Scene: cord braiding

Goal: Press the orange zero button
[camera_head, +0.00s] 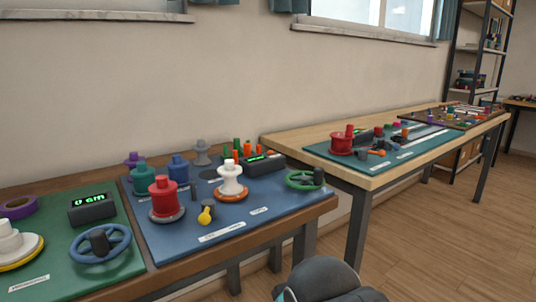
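I cannot make out a button clearly marked as the orange zero button. Small orange pieces (234,153) stand among green ones at the back of the blue mat (225,222), behind a black box with a green display (265,163). A small orange piece (377,152) also shows on the teal mat of the far table. A second black display (92,207) on the green mat reads "0 gm" in green. My gripper is not in view; only a dark rounded part, which seems to be mine, shows at the bottom edge.
The near table holds a red spool (163,196), a white spool (230,178), a yellow knob (205,216), a green handwheel (305,180) and a blue handwheel (101,245). A gap separates it from the far table (383,172). Open wooden floor (440,235) lies at the right.

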